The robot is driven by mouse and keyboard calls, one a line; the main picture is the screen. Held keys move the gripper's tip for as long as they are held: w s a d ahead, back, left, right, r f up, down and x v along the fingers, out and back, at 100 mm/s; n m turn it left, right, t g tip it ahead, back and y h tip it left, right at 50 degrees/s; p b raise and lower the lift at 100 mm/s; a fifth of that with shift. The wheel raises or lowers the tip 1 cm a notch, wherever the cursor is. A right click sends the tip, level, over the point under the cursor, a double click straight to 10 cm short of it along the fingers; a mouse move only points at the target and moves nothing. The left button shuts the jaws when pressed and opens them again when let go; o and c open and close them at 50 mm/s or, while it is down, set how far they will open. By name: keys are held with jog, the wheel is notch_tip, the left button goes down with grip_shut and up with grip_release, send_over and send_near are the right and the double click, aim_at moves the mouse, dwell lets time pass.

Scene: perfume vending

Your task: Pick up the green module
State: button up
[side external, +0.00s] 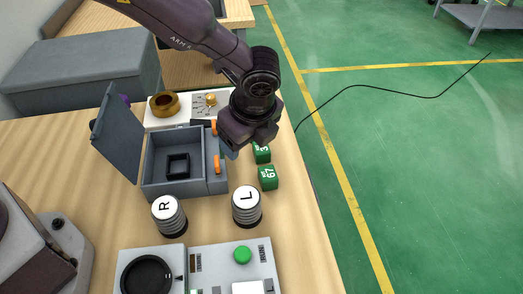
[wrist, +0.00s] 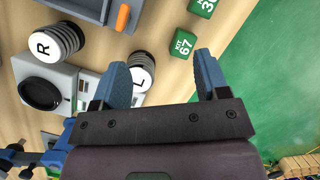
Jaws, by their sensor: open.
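Two small green modules stand on the wooden table near its right edge. The nearer green module (side external: 268,178) is marked 67; it also shows in the wrist view (wrist: 184,44), ahead of the fingers. The farther green module (side external: 262,154), with a number starting with 3, is partly covered by my gripper in the side view and cut by the top edge in the wrist view (wrist: 204,6). My gripper (wrist: 160,65) is open and empty above the table. In the side view its dark body hangs over the area by the modules; its fingertips are hard to make out there.
A grey box (side external: 187,190) with a raised lid and orange latches stands left of the modules. Cylinders marked R (side external: 168,222) and L (side external: 246,212) stand in front. A grey panel (side external: 210,262) with a green button lies nearest. A brass ring (side external: 164,105) sits behind.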

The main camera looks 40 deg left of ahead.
jog(key=w+d+f+m, duration=0.2)
jog(key=m+t, duration=0.1)
jog(key=m, duration=0.3)
send_over(263, 154)
jog(key=s+d, duration=0.1)
jog(key=d, duration=0.1)
jog(key=f, duration=0.5)
jog(key=shift+s+a, duration=0.1)
jog(key=shift+a, duration=0.15)
jog(key=shift+x, duration=2.7)
jog(key=shift+d, duration=0.15)
jog(key=c, duration=1)
